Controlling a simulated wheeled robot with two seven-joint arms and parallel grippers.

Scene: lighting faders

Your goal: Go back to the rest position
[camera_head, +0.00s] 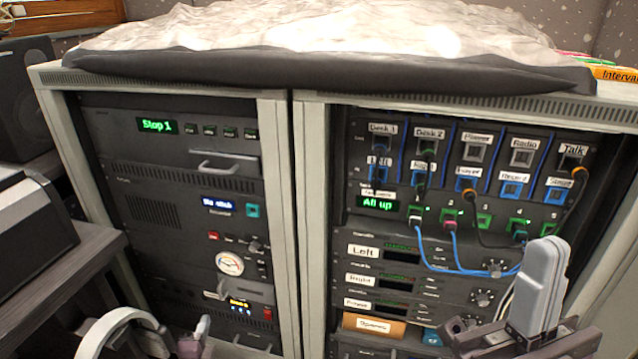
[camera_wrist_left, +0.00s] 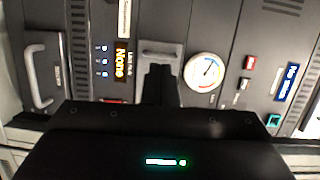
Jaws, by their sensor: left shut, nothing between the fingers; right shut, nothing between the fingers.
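Whether the fingertips touch the panel I cannot tell. My right gripper (camera_head: 456,326) is at the bottom right of the head view, shut and empty, low in front of the right rack. Its lower part is cut off by the frame.
The left rack (camera_head: 275,200) and right rack (camera_head: 312,200) stand side by side under a dark-edged cover (camera_head: 330,77). Blue and black cables (camera_head: 428,262) hang from the patch panel near my right arm. A dark desk (camera_head: 60,285) stands at left.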

